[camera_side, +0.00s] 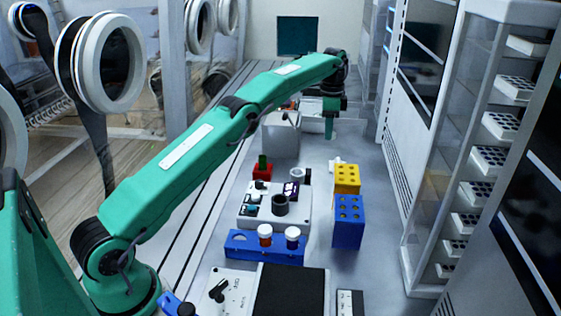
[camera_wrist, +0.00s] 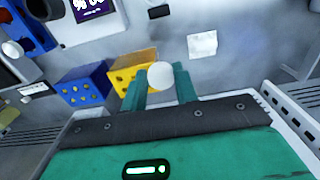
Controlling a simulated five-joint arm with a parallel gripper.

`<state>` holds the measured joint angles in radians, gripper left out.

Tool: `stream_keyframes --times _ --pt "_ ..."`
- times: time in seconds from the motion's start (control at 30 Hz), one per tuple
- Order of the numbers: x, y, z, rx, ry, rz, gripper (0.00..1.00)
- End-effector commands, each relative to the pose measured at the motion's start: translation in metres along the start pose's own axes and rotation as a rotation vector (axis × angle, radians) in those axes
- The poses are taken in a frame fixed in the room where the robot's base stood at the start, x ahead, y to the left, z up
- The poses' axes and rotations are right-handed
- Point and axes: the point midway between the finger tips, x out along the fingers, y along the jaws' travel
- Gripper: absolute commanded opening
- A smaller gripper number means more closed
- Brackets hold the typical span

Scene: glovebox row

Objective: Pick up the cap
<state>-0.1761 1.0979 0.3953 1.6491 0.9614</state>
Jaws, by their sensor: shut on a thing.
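In the wrist view a white, rounded cap (camera_wrist: 161,76) sits between the two green fingertips of my gripper (camera_wrist: 160,86). The fingers are shut on it. In the side view my gripper (camera_side: 330,128) points down at the far end of the bench. The cap cannot be made out between the fingers there.
A yellow block with holes (camera_side: 347,179) and a blue one (camera_side: 348,221) stand on the right of the bench. A blue rack (camera_side: 238,245) holds two white-capped vials. A grey box (camera_side: 281,139) stands left of my gripper. A white square (camera_wrist: 202,45) lies on bare bench.

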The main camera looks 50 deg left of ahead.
Motion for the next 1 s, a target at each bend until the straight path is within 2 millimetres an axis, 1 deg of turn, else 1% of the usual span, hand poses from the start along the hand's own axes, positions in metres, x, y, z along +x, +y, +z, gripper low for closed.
stream_keyframes --times 0.3,0.83,1.0 --pt "-0.0061 0.0003 0.0002 0.000 0.000 0.000 0.09" --pt "-0.0059 0.0000 0.0006 0.000 0.000 0.000 0.09" --pt "-0.0053 -0.0030 0.0059 0.008 0.001 -0.001 0.09"
